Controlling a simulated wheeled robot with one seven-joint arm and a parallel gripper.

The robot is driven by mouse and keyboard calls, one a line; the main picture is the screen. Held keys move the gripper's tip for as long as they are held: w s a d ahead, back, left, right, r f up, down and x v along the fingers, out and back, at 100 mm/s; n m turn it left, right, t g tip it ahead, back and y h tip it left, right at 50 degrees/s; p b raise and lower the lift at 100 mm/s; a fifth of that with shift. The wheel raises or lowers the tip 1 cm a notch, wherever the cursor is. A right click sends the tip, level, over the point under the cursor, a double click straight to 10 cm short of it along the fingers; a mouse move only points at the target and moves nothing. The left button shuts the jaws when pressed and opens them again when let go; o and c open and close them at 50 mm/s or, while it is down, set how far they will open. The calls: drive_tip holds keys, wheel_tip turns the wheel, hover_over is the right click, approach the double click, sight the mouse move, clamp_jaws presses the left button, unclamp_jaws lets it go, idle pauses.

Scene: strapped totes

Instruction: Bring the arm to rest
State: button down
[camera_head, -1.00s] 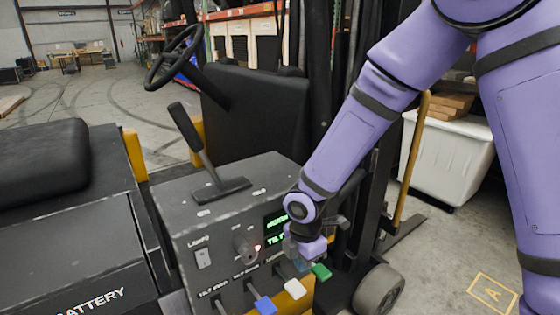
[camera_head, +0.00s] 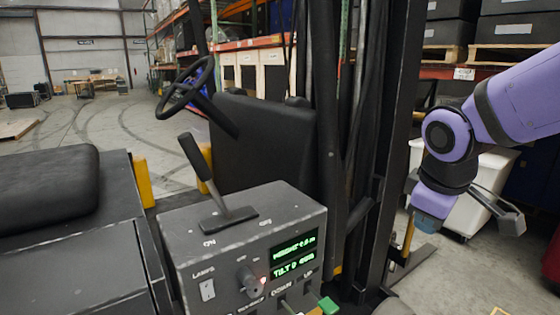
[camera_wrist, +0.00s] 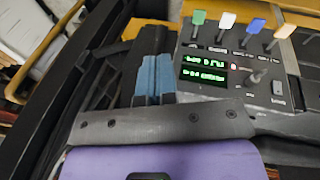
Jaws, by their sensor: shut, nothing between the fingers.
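My gripper (camera_head: 428,228) hangs in the air at the right of the head view, right of the forklift's mast (camera_head: 375,150). It points downward and looks empty. In the wrist view its blue fingers (camera_wrist: 154,78) are shut together with nothing held. The purple arm comes in from the right edge, bent at the wrist. The gripper is apart from the forklift's control box (camera_head: 240,245). In the wrist view the box's panel, with green displays (camera_wrist: 205,68) and several coloured levers, lies beyond the fingers to the right.
A white tote (camera_head: 480,190) is behind the gripper. Racks with dark bins (camera_head: 515,30) fill the upper right. Open floor (camera_head: 95,125) lies at the far left.

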drive_tip(key=s+d+r+m+t, duration=0.1)
drive_tip(key=s+d+r+m, duration=0.1)
drive_tip(key=s, duration=0.4)
drive_tip(key=s+d+r+m+y, duration=0.1)
drive_tip(key=s+d+r+m, duration=0.2)
drive_tip(key=s+r+m, duration=0.1)
drive_tip(key=shift+s+d+r+m+t, duration=0.25)
drive_tip(key=shift+s+m+t, duration=0.15)
drive_tip(key=shift+s+m, duration=0.7)
drive_tip(key=shift+w, duration=0.25)
